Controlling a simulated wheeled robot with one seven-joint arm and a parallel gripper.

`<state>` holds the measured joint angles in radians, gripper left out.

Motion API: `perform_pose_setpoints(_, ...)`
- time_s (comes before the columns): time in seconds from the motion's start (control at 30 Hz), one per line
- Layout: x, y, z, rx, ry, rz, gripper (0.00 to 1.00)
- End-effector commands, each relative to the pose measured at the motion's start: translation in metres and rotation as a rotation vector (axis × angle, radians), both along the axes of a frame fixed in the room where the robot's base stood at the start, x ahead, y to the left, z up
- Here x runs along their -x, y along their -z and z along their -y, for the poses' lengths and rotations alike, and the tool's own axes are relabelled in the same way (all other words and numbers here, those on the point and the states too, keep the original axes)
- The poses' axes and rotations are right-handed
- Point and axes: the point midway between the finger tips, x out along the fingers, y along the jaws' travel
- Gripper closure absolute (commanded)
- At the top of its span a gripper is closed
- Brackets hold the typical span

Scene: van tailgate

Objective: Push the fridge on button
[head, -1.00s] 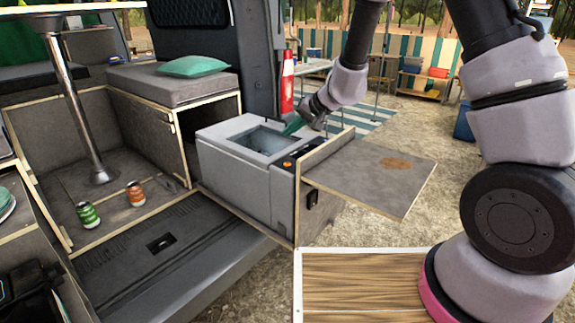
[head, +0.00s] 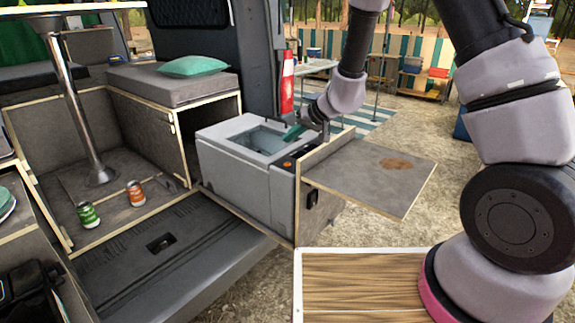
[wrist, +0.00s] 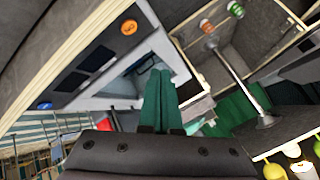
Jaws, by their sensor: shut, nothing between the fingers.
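The grey fridge box (head: 233,180) stands at the van's tail, with an open top. A dark control panel lies along its right side, with an orange round button (head: 287,164) at the near end. In the wrist view the orange button (wrist: 129,27) is at the top and a blue button (wrist: 44,105) at the lower left of the panel. My gripper (head: 291,134) is above the back right of the fridge, apart from the orange button. Its green fingers (wrist: 160,75) are together and empty. The blue button cannot be made out in the head view.
A raised wooden side panel and a grey fold-out shelf (head: 385,176) stand right of the fridge. A green can (head: 88,215) and an orange can (head: 135,194) stand on the van floor. A cushioned bench (head: 170,85) is behind left.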

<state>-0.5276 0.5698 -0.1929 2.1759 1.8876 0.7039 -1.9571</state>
Motion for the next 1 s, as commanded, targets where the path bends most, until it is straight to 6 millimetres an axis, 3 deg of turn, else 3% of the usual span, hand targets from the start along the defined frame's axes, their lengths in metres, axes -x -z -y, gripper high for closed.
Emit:
perform_pose_setpoints(0.2,0.0,0.034,0.0,0.002,0.0,-0.003,1.0)
perform_pose_setpoints(0.4,0.0,0.054,0.0,0.001,0.0,-0.002,1.0)
perform_pose_setpoints(1.0,0.0,0.062,0.0,0.001,0.001,0.0,1.0)
